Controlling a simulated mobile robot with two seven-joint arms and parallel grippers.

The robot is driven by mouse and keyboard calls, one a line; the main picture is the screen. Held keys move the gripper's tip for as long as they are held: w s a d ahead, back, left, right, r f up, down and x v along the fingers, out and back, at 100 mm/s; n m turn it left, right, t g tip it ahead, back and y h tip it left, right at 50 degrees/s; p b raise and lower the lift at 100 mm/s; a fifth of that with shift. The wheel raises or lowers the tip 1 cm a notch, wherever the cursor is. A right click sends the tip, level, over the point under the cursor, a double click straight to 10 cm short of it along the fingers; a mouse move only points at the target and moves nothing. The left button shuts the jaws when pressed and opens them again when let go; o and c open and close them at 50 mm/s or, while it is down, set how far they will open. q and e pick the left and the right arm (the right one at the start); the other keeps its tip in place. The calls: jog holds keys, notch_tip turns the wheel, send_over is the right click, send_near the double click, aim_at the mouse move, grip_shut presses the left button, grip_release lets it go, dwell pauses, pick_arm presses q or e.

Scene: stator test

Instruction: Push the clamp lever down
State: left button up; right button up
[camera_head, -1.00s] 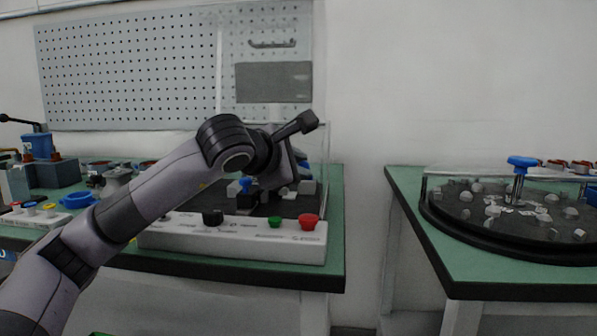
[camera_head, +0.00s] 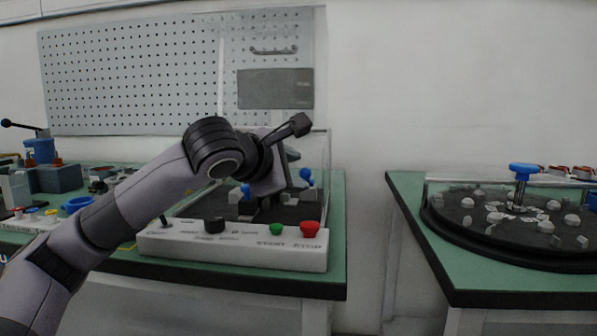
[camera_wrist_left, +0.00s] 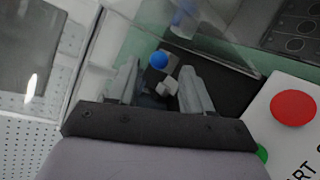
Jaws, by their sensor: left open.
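A clamp lever with a round blue knob (camera_head: 306,175) stands upright on the black plate of the test fixture, just right of my left gripper (camera_head: 266,205) in the head view. Another blue-tipped part (camera_head: 245,189) shows left of the gripper. My left gripper points down over the plate and is open and empty. In the left wrist view, a blue ball (camera_wrist_left: 158,60) shows between the two spread grey fingers (camera_wrist_left: 159,78), above small grey blocks. I cannot tell which of the two blue parts it is, or whether the fingers touch anything. My right gripper is not in view.
A white control box (camera_head: 232,246) with a black knob, a green button (camera_head: 277,229) and a red button (camera_head: 309,229) lies in front. A clear cover surrounds the plate. A second green table (camera_head: 470,284) with a round black fixture stands right, across a gap.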

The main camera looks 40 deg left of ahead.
pick_arm(q)
jog(key=v, duration=0.4)
jog(key=shift+s+r, duration=0.1)
jog(key=shift+s, duration=0.25)
